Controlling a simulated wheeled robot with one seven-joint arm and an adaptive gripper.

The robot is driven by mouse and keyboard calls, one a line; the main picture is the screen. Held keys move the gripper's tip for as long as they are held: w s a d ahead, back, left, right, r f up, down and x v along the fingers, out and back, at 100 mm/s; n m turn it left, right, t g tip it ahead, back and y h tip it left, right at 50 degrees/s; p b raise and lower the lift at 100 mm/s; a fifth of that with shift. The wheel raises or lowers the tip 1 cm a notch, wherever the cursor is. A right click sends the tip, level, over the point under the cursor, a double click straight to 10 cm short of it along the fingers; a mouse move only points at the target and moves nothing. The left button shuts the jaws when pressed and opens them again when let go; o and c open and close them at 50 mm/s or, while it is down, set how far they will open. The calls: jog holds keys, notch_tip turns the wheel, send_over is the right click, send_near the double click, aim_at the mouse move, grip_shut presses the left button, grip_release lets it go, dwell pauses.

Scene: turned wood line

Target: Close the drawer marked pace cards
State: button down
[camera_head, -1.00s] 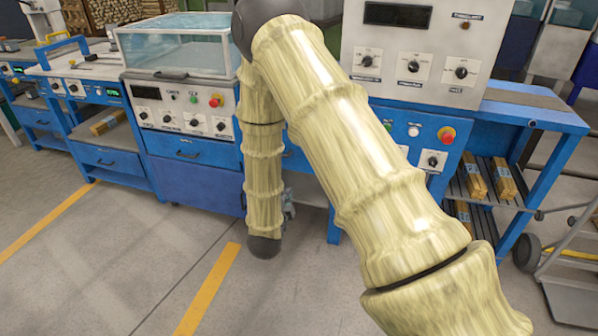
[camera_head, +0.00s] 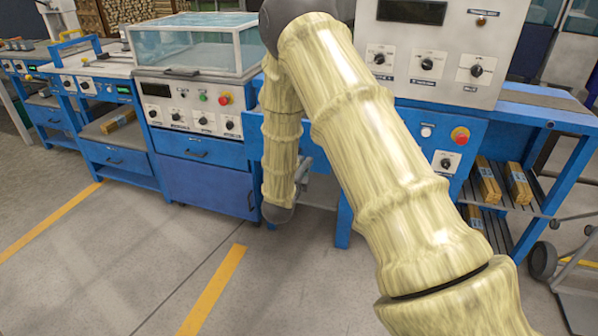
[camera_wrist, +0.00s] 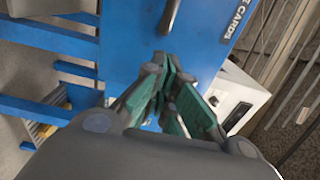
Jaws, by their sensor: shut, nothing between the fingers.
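In the wrist view a blue drawer front (camera_wrist: 205,50) bears a white label (camera_wrist: 235,14) on which "CARDS" is readable; the rest of the label is cut off. A dark bar handle (camera_wrist: 168,14) lies on this front, near the top of the picture. My gripper (camera_wrist: 172,82), with green finger pads, is shut and empty, with its fingers in front of the blue face below the handle. I cannot tell whether they touch it. In the head view my arm hides the drawer and most of the gripper, so how far the drawer stands out cannot be told.
A blue cabinet (camera_head: 205,185) with a clear-covered unit (camera_head: 195,45) stands left of my arm. A control box (camera_head: 425,65) and a shelf with wooden bars (camera_head: 490,182) are to the right. A trolley wheel (camera_head: 542,260) is at far right. The floor in front is clear.

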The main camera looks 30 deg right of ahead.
aim_at(311, 150)
jog(key=shift+x, duration=2.85)
jog(key=b+x, duration=0.5)
jog(key=x, duration=1.6)
jog(key=shift+w+d+f, duration=0.15)
jog(key=shift+w, duration=0.05)
jog(key=shift+w+d+b, duration=0.3)
jog(key=shift+w+d, duration=0.05)
jog(key=shift+d, duration=0.1)
jog(key=shift+d+r, duration=0.1)
jog(key=shift+r, duration=0.25)
jog(key=shift+r, duration=0.15)
jog(key=shift+a, duration=0.25)
jog(key=v, duration=0.4)
jog(key=p+v, duration=0.1)
jog(key=v, duration=0.9)
jog(key=shift+d+f+p, duration=0.1)
jog(key=shift+f+p, duration=0.2)
jog(key=shift+f, duration=0.1)
